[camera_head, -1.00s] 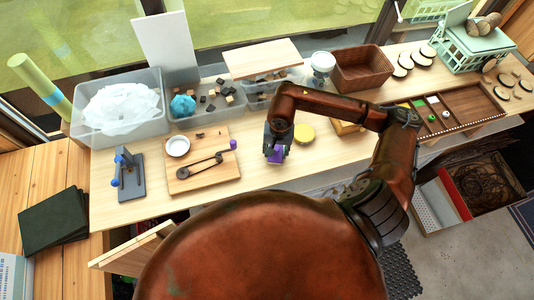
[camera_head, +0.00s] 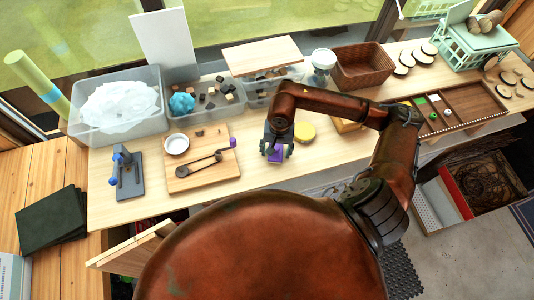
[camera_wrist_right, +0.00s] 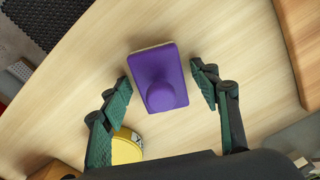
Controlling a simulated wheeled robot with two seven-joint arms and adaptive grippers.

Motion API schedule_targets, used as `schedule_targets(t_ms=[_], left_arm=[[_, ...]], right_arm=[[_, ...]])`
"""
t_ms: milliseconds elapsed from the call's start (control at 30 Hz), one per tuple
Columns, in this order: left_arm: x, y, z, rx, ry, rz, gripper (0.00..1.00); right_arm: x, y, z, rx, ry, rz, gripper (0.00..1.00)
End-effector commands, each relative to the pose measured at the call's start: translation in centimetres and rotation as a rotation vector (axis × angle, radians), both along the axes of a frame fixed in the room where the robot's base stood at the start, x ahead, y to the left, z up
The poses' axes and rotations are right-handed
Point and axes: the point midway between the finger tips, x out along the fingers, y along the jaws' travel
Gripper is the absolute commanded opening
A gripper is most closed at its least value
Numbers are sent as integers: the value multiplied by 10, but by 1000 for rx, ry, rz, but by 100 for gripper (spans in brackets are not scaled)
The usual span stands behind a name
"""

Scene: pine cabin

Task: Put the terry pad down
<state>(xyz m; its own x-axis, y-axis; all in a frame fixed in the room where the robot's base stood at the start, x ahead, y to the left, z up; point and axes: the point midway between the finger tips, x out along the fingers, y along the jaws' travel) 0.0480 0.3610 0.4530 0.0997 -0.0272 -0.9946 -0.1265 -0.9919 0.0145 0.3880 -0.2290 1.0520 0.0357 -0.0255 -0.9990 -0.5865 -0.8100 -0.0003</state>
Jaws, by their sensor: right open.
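The terry pad, a purple block with a round knob on top and a pale underside, shows between the fingers in the right wrist view (camera_wrist_right: 158,78). It also shows below the fingers in the head view (camera_head: 276,157). It appears to rest on the wooden bench top (camera_head: 330,158). My right gripper (camera_head: 277,148) is open over the pad, and its two green-lined fingers (camera_wrist_right: 160,92) stand apart on either side with gaps to it. My left gripper is not in view.
A yellow round thing (camera_head: 304,133) lies close to the right of the gripper. A wooden board (camera_head: 190,178) with a dark tool and white dish lies left. Bins (camera_head: 118,128) and a brown basket (camera_head: 362,66) line the back. Bench in front is clear.

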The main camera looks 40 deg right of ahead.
Motion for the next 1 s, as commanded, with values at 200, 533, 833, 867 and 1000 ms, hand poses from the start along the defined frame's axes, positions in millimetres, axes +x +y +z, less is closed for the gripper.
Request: schedule_targets(t_ms=[200,533,833,867,1000], left_arm=[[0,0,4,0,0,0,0],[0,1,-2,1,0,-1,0],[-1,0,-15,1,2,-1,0],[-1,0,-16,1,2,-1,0],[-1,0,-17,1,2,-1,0]], right_arm=[[0,0,3,1,1,0,56],[1,1,51,-3,-7,3,56],[-3,3,110,-7,-5,-2,56],[-3,4,113,-6,-4,-3,56],[-4,5,124,-5,-1,-5,56]])
